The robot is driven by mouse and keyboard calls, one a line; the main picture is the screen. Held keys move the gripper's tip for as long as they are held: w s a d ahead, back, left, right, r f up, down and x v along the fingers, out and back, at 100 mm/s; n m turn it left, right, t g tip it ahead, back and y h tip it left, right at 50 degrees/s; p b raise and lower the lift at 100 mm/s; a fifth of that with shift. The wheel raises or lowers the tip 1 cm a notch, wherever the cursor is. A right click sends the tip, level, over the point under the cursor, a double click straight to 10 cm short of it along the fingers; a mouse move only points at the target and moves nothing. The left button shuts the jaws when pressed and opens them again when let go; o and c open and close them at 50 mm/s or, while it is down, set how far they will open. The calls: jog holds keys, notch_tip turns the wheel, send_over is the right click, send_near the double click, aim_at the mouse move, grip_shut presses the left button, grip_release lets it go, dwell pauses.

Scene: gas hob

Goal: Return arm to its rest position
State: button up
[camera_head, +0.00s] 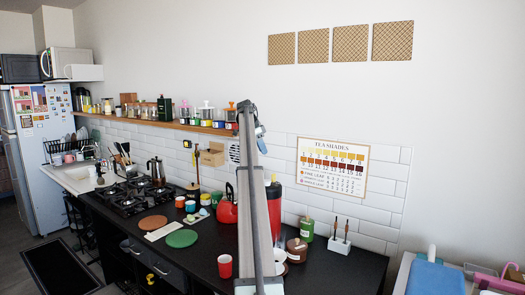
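My grey arm (256,200) rises from the bottom edge in the middle of the head view, close to the camera. Its dark upper joint (246,107) stands in front of the wall and the shelf end. I cannot make out my gripper or its fingers, so whether it holds anything does not show. The arm hides part of the black counter behind it.
The black counter (335,270) holds a gas hob (128,196), a red kettle (227,209), a red cup (225,266), a green can (307,230) and a white holder (339,245). A wooden shelf (190,126) with jars runs along the wall.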

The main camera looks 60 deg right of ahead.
dwell(0.3)
